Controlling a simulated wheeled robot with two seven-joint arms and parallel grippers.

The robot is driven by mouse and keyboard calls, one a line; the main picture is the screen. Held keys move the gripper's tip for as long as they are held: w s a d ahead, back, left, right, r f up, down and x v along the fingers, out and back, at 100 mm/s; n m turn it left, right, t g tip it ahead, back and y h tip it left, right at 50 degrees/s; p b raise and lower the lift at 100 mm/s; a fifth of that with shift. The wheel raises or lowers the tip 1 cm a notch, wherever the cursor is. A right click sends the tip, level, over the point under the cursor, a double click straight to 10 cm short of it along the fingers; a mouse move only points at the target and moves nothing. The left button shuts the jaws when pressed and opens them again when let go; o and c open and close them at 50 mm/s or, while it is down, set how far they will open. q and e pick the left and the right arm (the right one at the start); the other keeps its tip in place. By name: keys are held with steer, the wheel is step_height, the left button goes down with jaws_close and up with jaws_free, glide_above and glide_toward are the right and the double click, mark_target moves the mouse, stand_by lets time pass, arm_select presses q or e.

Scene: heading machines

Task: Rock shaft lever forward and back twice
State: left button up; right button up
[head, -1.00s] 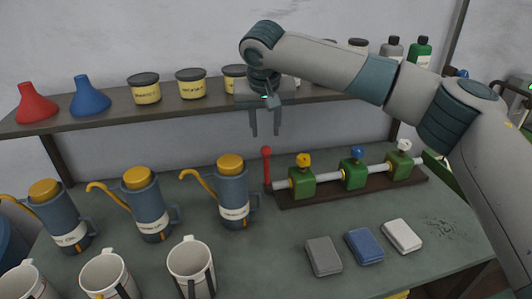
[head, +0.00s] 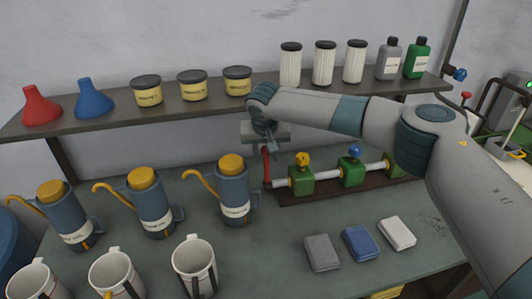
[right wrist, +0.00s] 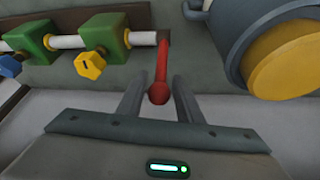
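The shaft lever (head: 266,165) is a red rod with a ball knob at the left end of a pale shaft (head: 324,173), which runs through green blocks on a dark base. In the right wrist view the red lever (right wrist: 161,68) points toward me, its knob between the two fingers. My right gripper (right wrist: 159,95) is open, one finger on each side of the knob, with visible gaps. In the head view my right gripper (head: 267,150) is at the lever's top, its fingers largely hidden by the hand. My left gripper is not in view.
A blue oil can (head: 232,192) with a yellow lid stands just left of the lever. White mugs (head: 193,262) stand in front of the cans. Grey, blue (head: 361,243) and white pads lie in front of the shaft. A shelf (head: 200,105) with jars runs behind.

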mark_target(268, 166)
jaws_close()
